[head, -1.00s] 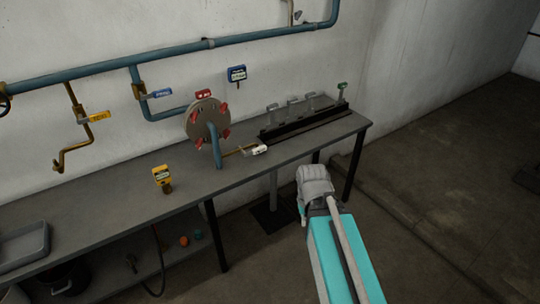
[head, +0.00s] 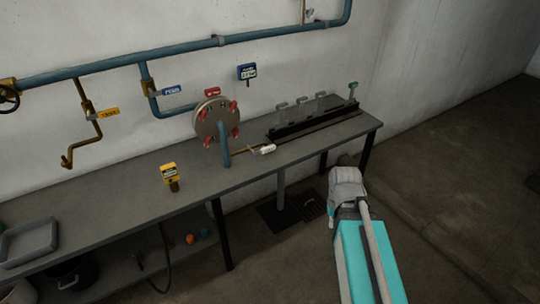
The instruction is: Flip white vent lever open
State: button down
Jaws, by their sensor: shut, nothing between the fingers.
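The white vent lever (head: 267,149) is small and pale. It sits at the right end of a thin brass pipe (head: 245,152) low over the bench, right of the round flanged condenser head (head: 217,122). It lies roughly along the pipe, but it is too small to tell its exact angle. My arm reaches up from the lower right, ending in a grey joint right of the bench's front edge. My gripper's fingers do not show. No part of my arm touches the lever.
The grey bench (head: 115,205) runs along the wall. A yellow-tagged fitting (head: 170,177) stands on it, and a black rack (head: 315,121) with several upright pieces is at the back right. Blue pipe (head: 185,57) crosses the wall. Floor right of the bench is clear.

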aim_at(269, 147)
jog(key=z, duration=0.1)
jog(key=i, duration=1)
jog(key=u, duration=0.1)
